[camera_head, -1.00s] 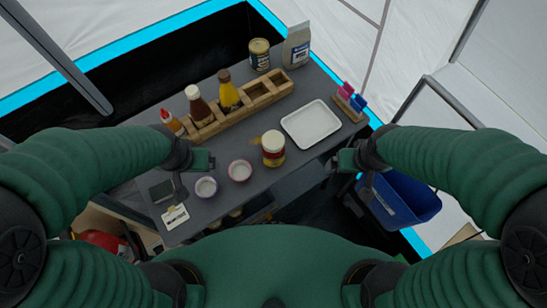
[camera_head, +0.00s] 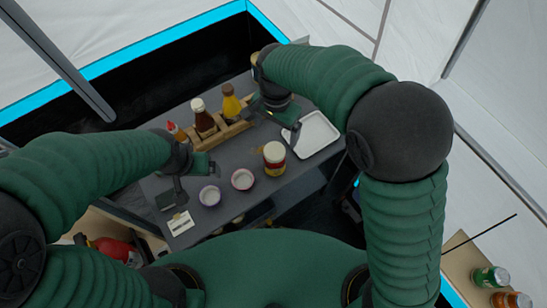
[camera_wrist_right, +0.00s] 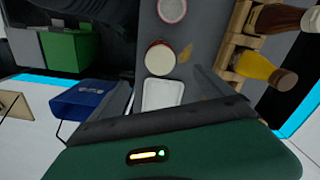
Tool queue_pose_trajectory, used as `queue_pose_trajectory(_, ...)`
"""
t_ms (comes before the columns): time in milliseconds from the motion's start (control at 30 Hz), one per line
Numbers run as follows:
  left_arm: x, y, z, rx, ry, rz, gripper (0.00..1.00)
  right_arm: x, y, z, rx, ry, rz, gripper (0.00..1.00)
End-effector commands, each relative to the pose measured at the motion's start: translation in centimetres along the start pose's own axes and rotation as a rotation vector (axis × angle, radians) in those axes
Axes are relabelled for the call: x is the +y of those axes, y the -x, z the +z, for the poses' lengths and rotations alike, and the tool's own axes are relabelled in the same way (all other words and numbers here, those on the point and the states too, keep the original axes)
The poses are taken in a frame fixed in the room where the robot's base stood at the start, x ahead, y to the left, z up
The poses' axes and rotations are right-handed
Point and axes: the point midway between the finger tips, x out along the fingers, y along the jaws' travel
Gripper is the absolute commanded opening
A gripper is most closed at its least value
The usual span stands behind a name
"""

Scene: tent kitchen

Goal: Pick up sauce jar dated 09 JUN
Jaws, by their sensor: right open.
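A jar (camera_head: 274,157) with a cream lid and a red and yellow label stands upright on the dark table, left of the white tray; no date is readable on it. Its lid also shows in the right wrist view (camera_wrist_right: 160,57). My right gripper (camera_head: 279,121) is open and empty over the back of the table, beyond the jar and beside the wooden rack, apart from the jar. My left gripper (camera_head: 192,177) is at the table's left side, near the small cups; its fingers look apart and nothing shows between them.
A wooden rack (camera_head: 232,133) holds a brown bottle (camera_head: 203,118) and a yellow bottle (camera_head: 231,104). A white tray (camera_head: 318,133) lies right of the jar. Two small cups (camera_head: 209,195) (camera_head: 242,179) stand left of it. A blue bin (camera_wrist_right: 82,100) is beside the table.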

Motion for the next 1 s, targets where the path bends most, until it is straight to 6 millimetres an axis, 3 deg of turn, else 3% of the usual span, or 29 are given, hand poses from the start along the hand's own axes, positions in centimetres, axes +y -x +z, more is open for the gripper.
queue_pose_trajectory(100, 0.0, 0.0, 0.0, 0.000, 0.000, 0.000, 0.87, 0.2, -3.4, 0.0, -0.004, -0.001, 0.005, 0.91)
queue_pose_trajectory(300, 0.0, 0.1, 0.0, 0.000, 0.000, 0.000, 0.87, 0.1, -8.2, 0.0, -0.002, 0.000, 0.003, 0.91)
queue_pose_trajectory(533, 0.0, 0.5, -0.1, 0.000, 0.000, 0.000, 0.87, -0.1, -10.8, 0.2, -0.001, 0.002, 0.001, 0.91)
queue_pose_trajectory(733, 0.0, 0.9, -0.2, 0.000, 0.000, 0.000, 0.87, -0.3, -14.3, 0.4, 0.001, 0.002, 0.001, 0.91)
queue_pose_trajectory(1000, 0.0, 0.9, -0.2, 0.000, 0.000, 0.000, 0.87, -0.4, -14.9, 0.4, 0.003, 0.002, -0.002, 0.91)
